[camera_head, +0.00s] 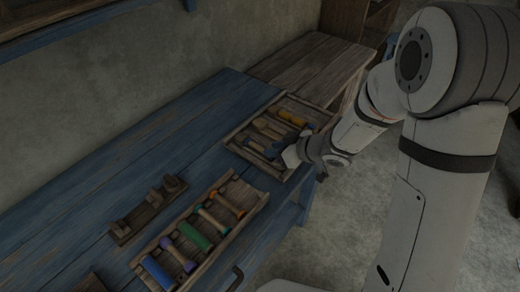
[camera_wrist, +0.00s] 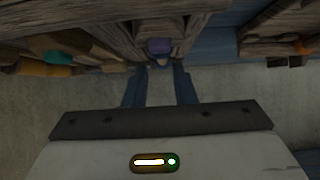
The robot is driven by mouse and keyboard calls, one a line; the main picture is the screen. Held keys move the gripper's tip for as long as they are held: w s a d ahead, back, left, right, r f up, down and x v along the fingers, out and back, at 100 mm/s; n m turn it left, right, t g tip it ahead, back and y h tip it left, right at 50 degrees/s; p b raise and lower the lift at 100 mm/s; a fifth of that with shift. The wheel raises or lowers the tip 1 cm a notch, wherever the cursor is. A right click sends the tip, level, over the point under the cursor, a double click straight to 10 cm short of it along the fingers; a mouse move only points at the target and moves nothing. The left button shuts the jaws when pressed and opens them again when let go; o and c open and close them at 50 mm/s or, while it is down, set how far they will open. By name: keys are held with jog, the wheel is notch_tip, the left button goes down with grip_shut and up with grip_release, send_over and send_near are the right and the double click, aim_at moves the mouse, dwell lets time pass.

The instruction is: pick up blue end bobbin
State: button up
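My gripper (camera_head: 274,150) is at the near side of the far wooden tray (camera_head: 236,146) in the head view. In the wrist view, its two dark blue fingers (camera_wrist: 160,70) stand apart. A bobbin with a purple-blue end (camera_wrist: 160,47) lies just beyond and between the fingertips; I cannot tell whether they touch it. In the head view, the gripper hides this spot. The near tray (camera_head: 262,203) holds a blue-wound bobbin (camera_head: 158,273), a purple-ended one (camera_head: 180,256) and a green one (camera_head: 194,236).
The far tray also holds yellow-orange pieces (camera_head: 291,118). A wooden rack with upright pegs (camera_head: 148,208) stands on the blue bench (camera_head: 110,165). A brown wooden table (camera_head: 310,62) adjoins it at the back. The bench's left middle is clear.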

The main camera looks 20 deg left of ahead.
aim_at(260, 150)
jog(key=x, duration=0.4)
jog(key=shift+a+f+b, duration=0.15)
jog(key=shift+a+b, duration=0.05)
jog(key=shift+b, duration=0.15)
